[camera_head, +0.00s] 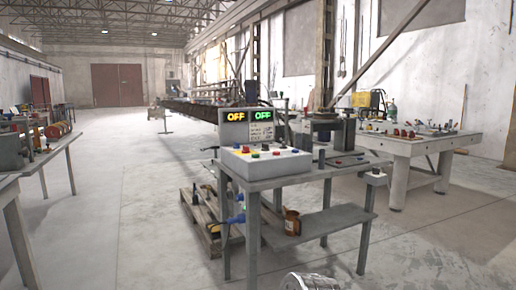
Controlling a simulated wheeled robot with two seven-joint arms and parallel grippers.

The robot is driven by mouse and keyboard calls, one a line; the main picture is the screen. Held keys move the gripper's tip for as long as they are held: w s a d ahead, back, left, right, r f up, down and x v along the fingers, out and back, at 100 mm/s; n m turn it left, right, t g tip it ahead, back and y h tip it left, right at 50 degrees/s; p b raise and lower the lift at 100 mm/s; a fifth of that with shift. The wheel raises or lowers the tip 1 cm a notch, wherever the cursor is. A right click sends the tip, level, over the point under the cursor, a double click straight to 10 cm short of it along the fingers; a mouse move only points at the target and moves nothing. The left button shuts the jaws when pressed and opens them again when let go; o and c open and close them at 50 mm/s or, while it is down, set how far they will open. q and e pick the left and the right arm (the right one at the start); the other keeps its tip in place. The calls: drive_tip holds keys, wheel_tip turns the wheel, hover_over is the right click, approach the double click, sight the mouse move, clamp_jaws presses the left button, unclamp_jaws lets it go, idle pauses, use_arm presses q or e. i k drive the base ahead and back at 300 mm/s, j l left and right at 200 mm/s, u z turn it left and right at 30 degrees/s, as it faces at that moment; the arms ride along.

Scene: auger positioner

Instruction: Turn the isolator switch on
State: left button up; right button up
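The grey control station (318,167) stands in the middle of the view. Its upright display panel (249,126) reads OFF in yellow at left and OFF in green at right. A small box with a dark top (375,178) sits on a post at the station's right front corner. I cannot tell which of these fittings is the isolator switch or how it is set. Neither of my grippers is in view.
A brown container (291,222) stands on the station's lower shelf (334,217). A wooden pallet (205,220) lies at its left. A workbench (427,143) with small parts is behind right, and other benches (48,150) line the left. Open concrete floor (130,225) lies between.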

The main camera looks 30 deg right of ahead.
sight(246, 148)
drive_tip(key=i+z, duration=0.15)
drive_tip(key=z, duration=0.7)
drive_tip(key=i+j+z, duration=0.9)
drive_tip(key=j, duration=0.25)
